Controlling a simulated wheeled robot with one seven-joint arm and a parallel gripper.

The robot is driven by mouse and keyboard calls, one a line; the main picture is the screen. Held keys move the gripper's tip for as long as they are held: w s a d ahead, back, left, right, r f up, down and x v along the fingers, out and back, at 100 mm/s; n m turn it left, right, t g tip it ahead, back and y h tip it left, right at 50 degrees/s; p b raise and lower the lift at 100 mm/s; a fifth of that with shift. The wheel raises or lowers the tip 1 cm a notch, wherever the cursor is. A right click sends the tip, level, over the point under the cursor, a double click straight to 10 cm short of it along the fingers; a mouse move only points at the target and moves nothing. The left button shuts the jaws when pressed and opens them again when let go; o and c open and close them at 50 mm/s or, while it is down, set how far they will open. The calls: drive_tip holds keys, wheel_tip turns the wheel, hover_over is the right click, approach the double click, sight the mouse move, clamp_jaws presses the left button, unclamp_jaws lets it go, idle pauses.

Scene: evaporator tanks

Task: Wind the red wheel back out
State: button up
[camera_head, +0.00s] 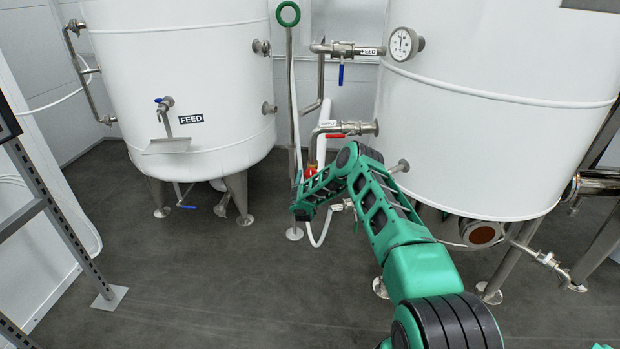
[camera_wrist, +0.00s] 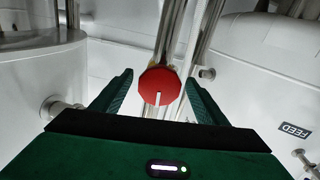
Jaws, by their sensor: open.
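The red wheel (camera_wrist: 160,86) shows in the wrist view as a faceted red knob with a white mark on its face, at the end of a metal pipe. My gripper (camera_wrist: 158,92) is open, with one green finger on each side of the wheel and a visible gap to both. The fingers do not appear to touch it. In the head view a small red part of the wheel (camera_head: 311,171) shows beside my green arm, low between the two tanks. The rest of it is hidden by the arm, and the fingers cannot be made out there.
A white tank labelled FEED (camera_head: 200,70) stands at the left and a larger white tank (camera_head: 490,130) at the right. A red-handled valve (camera_head: 333,135) and a blue-handled valve (camera_head: 341,74) sit on pipes near the wheel. A metal rack (camera_head: 60,220) stands at the left. The floor in front is clear.

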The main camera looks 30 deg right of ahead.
drive_tip(key=shift+w+d, duration=0.1)
drive_tip(key=shift+w, duration=0.15)
drive_tip(key=c, duration=1)
drive_tip(key=shift+m, duration=0.5)
drive_tip(key=shift+c, duration=0.2)
drive_tip(key=o, duration=1)
drive_tip(key=shift+o, duration=0.2)
drive_tip(key=v, duration=1)
drive_tip(key=shift+s+a, duration=0.25)
drive_tip(key=shift+a, duration=0.05)
